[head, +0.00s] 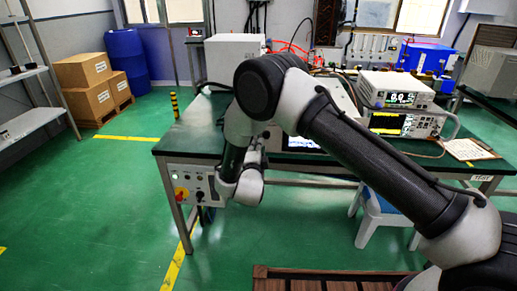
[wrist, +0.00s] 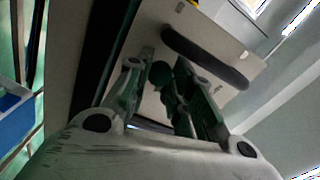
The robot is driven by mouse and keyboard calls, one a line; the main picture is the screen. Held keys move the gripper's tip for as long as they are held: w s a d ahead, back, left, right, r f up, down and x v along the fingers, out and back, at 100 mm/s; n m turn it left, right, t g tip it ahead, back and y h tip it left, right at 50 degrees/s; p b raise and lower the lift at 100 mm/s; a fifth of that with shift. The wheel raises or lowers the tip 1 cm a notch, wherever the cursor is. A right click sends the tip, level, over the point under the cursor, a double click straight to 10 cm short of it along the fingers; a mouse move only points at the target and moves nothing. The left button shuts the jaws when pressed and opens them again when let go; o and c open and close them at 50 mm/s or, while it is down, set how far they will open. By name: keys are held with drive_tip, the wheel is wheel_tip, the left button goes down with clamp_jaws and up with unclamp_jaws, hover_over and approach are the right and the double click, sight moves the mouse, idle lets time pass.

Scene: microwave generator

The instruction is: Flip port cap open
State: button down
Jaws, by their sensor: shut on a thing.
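The generator's pale front panel (wrist: 150,38) fills the upper middle of the wrist view, tilted in the picture, with a dark bar handle (wrist: 205,58). A small dark round piece, which looks like the port cap (wrist: 160,74), sits in front of the panel. My gripper (wrist: 164,66) has its two green-grey fingers on either side of this piece and is shut on it. The cap's hinge and the port behind it cannot be made out. In the head view my arm hides the gripper, the cap and much of the generator (head: 342,96).
The generator stands on a green-topped bench (head: 185,139). Stacked instruments (head: 396,90) and a clipboard (head: 468,149) are to the right. A panel with a red knob (head: 182,194) hangs under the bench's left end. A stool (head: 383,215) stands below.

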idle(0.5)
drive_tip(key=c, duration=1.2)
unclamp_jaws()
drive_tip(key=shift+c, duration=0.2)
